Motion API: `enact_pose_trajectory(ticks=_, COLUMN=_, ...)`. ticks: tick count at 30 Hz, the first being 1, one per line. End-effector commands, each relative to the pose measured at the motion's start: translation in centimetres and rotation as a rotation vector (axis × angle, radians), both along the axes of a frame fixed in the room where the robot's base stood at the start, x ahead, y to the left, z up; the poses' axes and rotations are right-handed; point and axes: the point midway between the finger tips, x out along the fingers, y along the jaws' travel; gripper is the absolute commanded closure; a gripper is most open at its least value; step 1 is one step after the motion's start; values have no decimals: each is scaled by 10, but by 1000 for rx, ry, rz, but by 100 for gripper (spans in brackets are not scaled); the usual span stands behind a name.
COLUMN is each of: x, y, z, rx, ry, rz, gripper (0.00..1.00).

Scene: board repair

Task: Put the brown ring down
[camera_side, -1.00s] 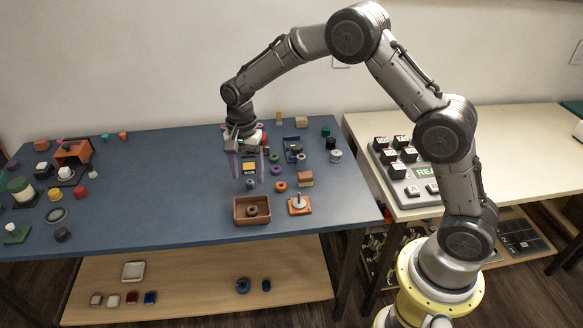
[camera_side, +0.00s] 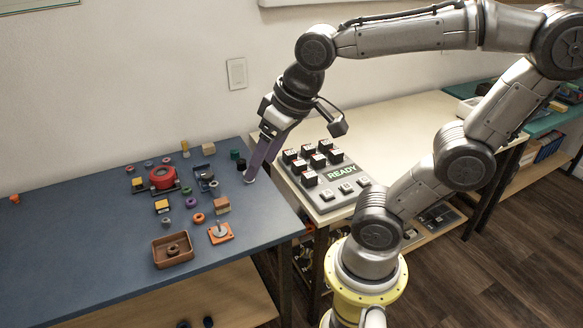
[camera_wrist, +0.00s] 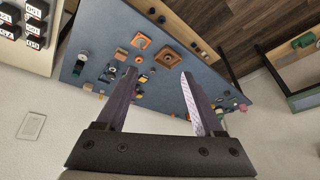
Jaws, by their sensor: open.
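The brown ring (camera_side: 173,249) lies inside the square brown tray (camera_side: 174,262) at the front of the blue table. It is apart from my gripper. My gripper (camera_side: 250,176) is above the table's right end, tilted, with its fingers pointing down and left. Its two fingers stand apart with nothing between them in the wrist view (camera_wrist: 158,76). The brown tray also shows beyond the fingers in the wrist view (camera_wrist: 159,58), with a small dark shape in it.
An orange base with a peg (camera_side: 220,235) stands right of the tray. Several rings, blocks and a red round part (camera_side: 162,178) lie behind it. A button panel reading READY (camera_side: 337,184) sits on the pale table at right. The blue table's left part is mostly clear.

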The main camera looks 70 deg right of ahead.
Motion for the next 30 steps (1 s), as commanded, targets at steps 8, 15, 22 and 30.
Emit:
enact_pose_trajectory(ticks=8, x=-49, y=-2, z=-12, rx=-80, ry=-74, rz=156, gripper=31)
enact_pose_trajectory(ticks=15, x=-51, y=-2, z=-14, rx=-86, ry=-76, rz=166, gripper=31)
enact_pose_trajectory(ticks=22, x=-50, y=-2, z=-13, rx=-85, ry=-76, rz=165, gripper=31)
enact_pose_trajectory(ticks=30, x=-50, y=-2, z=-13, rx=-85, ry=-76, rz=165, gripper=31)
